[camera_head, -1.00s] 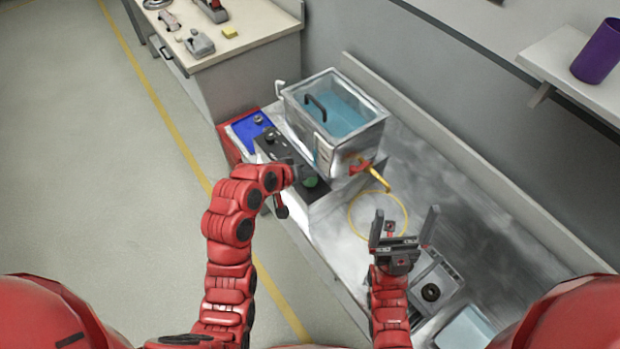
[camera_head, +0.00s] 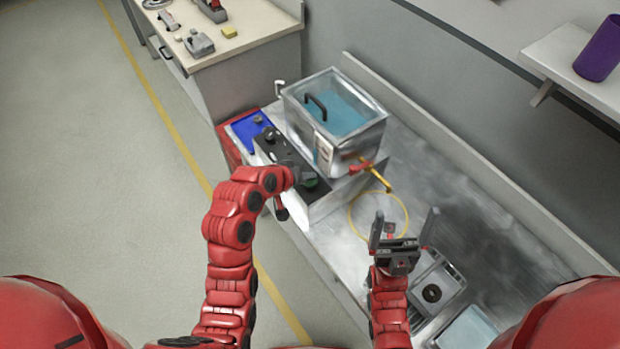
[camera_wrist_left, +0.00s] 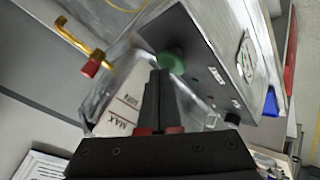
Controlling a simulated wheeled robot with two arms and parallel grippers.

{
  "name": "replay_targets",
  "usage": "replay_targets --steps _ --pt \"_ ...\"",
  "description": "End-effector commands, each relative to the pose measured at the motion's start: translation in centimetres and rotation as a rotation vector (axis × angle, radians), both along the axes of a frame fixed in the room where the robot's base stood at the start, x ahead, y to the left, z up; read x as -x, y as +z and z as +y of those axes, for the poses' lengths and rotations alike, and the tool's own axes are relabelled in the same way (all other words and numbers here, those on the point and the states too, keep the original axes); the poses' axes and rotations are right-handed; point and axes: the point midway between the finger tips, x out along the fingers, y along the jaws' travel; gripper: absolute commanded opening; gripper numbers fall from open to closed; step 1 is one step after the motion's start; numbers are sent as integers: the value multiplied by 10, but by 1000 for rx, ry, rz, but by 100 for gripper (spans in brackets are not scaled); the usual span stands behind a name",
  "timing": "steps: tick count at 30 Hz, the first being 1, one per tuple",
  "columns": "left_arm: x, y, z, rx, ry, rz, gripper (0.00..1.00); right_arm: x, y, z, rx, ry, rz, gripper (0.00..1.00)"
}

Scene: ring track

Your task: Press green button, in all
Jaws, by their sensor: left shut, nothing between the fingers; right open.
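The green button (camera_head: 309,183) sits on the black control panel (camera_head: 318,194) at the front of the water bath (camera_head: 370,138). It also shows in the left wrist view (camera_wrist_left: 171,62), just beyond my fingertips. My left gripper (camera_head: 299,177) is shut and empty, with its tips at or very close to the button. In the left wrist view my left gripper (camera_wrist_left: 160,75) overlaps the button's lower edge; I cannot tell whether it touches. My right gripper (camera_head: 405,225) is open and empty above the metal bench, away from the button.
The metal bench (camera_head: 450,215) carries a yellow hose (camera_head: 352,222) and a grey device (camera_head: 440,290) beneath my right gripper. A blue tray (camera_head: 243,127) lies left of the panel. A purple cup (camera_head: 597,48) stands on the shelf at right. Floor at left is clear.

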Motion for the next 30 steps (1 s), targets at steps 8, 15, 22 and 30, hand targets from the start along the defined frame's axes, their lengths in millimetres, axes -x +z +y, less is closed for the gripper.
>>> replay_targets --steps 8,15,22,30 --pt "0 -4 0 0 -1 1 0 0 -3 0 0 0 0 96" --pt "0 -7 0 0 -1 1 0 0 -4 0 0 0 0 96" --pt "0 -10 0 0 -1 1 0 0 -6 0 0 0 0 96" --pt "0 -13 0 0 -1 2 0 0 -8 0 0 0 0 96"
